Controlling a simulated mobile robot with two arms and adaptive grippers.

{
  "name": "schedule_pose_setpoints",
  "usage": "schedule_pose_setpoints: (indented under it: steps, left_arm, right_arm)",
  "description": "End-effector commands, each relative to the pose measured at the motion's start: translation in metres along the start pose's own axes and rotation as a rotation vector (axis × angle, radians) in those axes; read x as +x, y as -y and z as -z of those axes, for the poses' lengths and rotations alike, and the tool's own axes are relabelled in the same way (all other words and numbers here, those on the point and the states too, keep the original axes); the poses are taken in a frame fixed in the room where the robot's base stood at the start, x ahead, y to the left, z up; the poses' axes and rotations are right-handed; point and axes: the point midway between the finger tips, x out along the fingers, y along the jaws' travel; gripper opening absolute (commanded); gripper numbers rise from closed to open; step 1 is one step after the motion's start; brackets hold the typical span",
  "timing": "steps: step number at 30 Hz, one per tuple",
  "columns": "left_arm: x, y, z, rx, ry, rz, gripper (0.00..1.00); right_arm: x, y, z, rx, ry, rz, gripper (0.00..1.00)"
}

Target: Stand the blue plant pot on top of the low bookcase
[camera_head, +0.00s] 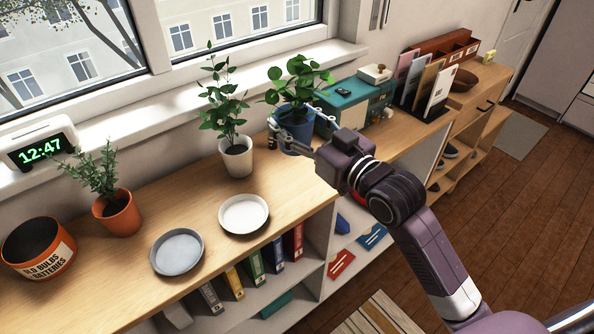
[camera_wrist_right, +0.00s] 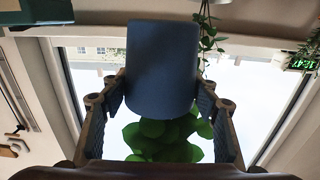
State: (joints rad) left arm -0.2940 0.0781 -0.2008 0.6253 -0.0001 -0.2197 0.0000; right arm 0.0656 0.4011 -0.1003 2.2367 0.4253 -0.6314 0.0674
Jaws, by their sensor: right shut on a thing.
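The blue plant pot (camera_head: 296,131) with a round-leaved green plant is upright at the back of the low bookcase (camera_head: 188,208), between the white-potted plant and the teal box. My right gripper (camera_head: 291,128) is shut on the pot, with its fingers at the pot's sides. In the right wrist view the pot (camera_wrist_right: 161,68) appears upside down between the fingers (camera_wrist_right: 160,110), leaves below. The head view does not make clear whether its base touches the wooden top or is just above it. My left gripper is in neither view.
A white-potted plant (camera_head: 237,160) stands close left of the blue pot; the teal box (camera_head: 355,107) is close right. Two empty saucers, a white one (camera_head: 243,213) and a grey one (camera_head: 177,252), lie toward the front. An orange-potted plant (camera_head: 118,214) and orange tub (camera_head: 39,249) are further left.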

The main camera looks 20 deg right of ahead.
Motion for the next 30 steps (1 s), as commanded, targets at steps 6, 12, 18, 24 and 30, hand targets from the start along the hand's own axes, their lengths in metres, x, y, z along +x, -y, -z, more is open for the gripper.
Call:
schedule_pose_setpoints:
  steps: [6, 12, 18, 24, 30]
  left_arm:
    - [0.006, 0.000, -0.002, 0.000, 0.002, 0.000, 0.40]
    - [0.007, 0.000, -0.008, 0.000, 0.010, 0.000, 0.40]
    - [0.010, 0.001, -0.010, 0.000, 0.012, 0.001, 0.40]
    - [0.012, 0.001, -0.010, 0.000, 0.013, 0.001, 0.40]
    - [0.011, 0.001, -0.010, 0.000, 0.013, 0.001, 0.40]
  right_arm:
    - [0.000, 0.000, -0.057, 0.001, 0.000, 0.000, 0.19]
    - [0.000, 0.000, -0.079, -0.001, -0.004, 0.001, 0.19]
    - [0.000, 0.000, -0.104, 0.000, 0.000, 0.000, 0.19]
    - [0.000, 0.000, -0.123, -0.002, -0.004, 0.000, 0.19]
    - [0.000, 0.000, -0.122, -0.002, -0.006, 0.001, 0.19]
